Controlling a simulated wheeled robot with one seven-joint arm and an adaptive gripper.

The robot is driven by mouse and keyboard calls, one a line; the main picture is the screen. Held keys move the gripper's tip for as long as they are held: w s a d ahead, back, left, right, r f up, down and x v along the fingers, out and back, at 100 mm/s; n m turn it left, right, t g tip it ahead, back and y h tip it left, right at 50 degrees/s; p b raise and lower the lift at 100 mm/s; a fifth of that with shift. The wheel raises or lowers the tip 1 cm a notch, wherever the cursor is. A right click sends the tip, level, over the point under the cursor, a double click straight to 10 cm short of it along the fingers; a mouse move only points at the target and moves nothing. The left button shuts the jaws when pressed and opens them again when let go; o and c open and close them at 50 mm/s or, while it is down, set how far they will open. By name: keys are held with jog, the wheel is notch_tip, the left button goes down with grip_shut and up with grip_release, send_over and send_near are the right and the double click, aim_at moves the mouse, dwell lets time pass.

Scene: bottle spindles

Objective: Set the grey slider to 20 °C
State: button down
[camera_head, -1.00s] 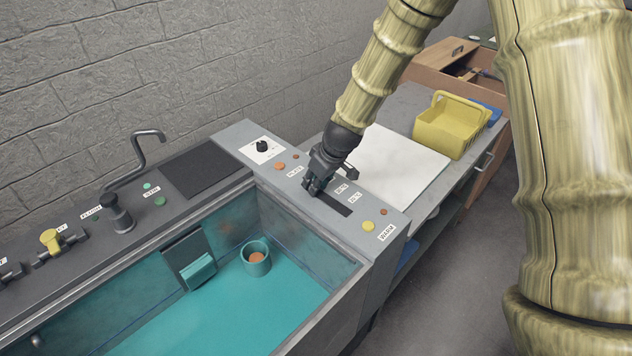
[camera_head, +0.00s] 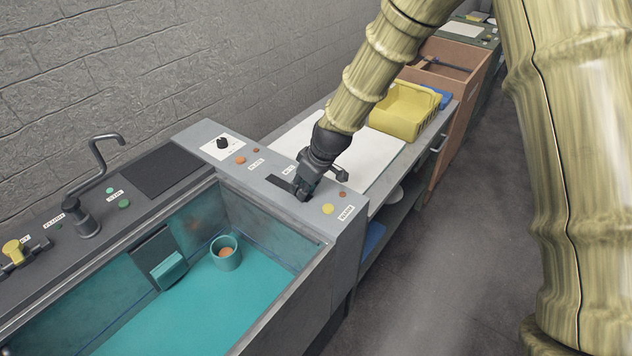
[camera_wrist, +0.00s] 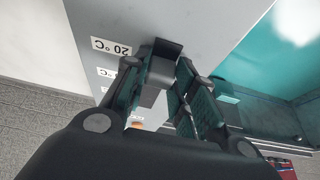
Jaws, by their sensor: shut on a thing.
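My gripper (camera_head: 303,192) is down on the grey control panel (camera_head: 330,235) at the sink's right side, near the front end of the dark slot (camera_head: 281,183). In the wrist view my gripper (camera_wrist: 163,84) is shut on the grey slider (camera_wrist: 154,82), which shows as a small block between the fingers. A label reading 20 °C (camera_wrist: 110,46) lies beside it, with a second, partly covered label (camera_wrist: 106,72) below. The slider is close to the 20 °C label; its exact alignment is hard to tell. In the head view my gripper hides the slider.
The panel carries a black knob (camera_head: 222,143), orange buttons and a yellow button (camera_head: 327,209). The sink (camera_head: 190,310) holds a teal cup (camera_head: 226,254). A white board (camera_head: 366,160) and a yellow basket (camera_head: 404,111) are on the counter behind my gripper.

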jog(key=shift+s+d+f, duration=0.1)
jog(key=c, duration=1.2)
grip_release()
jog(key=shift+d, duration=0.1)
jog(key=shift+o, duration=0.2)
jog(key=v, duration=1.2)
